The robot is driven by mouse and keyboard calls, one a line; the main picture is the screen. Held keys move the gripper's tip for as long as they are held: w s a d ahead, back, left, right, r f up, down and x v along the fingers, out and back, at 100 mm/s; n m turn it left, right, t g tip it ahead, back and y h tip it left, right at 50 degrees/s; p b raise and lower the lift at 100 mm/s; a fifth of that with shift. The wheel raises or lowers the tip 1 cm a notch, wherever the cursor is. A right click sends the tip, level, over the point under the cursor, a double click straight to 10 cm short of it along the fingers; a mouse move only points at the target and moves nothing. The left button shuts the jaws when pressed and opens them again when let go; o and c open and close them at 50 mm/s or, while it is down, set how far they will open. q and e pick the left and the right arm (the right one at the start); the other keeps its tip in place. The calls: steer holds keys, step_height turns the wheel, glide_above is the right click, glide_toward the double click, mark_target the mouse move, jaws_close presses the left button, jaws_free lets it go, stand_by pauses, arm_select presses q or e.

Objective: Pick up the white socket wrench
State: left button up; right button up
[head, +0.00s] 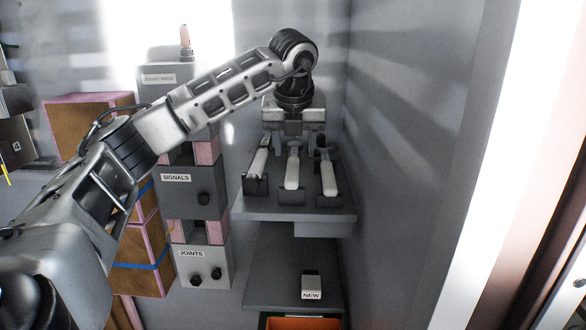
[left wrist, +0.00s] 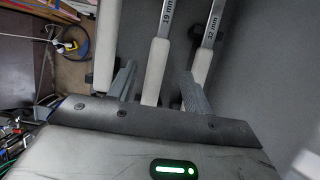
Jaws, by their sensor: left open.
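Three wrenches with white handles lie side by side in dark holders on a grey shelf: a left one (head: 258,163), a middle one (head: 292,172) and a right one (head: 328,178). I cannot tell which is the socket wrench. In the left wrist view the middle wrench (left wrist: 155,72) is marked 19 mm and the right wrench (left wrist: 201,66) 32 mm; the left handle (left wrist: 106,45) shows beside them. My left gripper (head: 293,144) is open above the wrenches' far part. In the left wrist view its fingers (left wrist: 158,88) stand either side of the middle handle, apparently without gripping it.
The shelf (head: 345,207) is against a grey wall on the right. Below it a small box labelled NEW (head: 311,287) sits on a lower shelf, above an orange bin (head: 300,323). Stacked boxes labelled SIGNALS (head: 180,190) and JOINTS (head: 200,268) stand left of the shelf.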

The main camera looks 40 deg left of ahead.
mark_target(293, 163)
arm_select(q)
steer(key=shift+p+x, duration=0.3)
steer(key=shift+x, duration=2.35)
steer(key=shift+s+a, duration=0.1)
steer(key=shift+s, duration=0.05)
jaws_close()
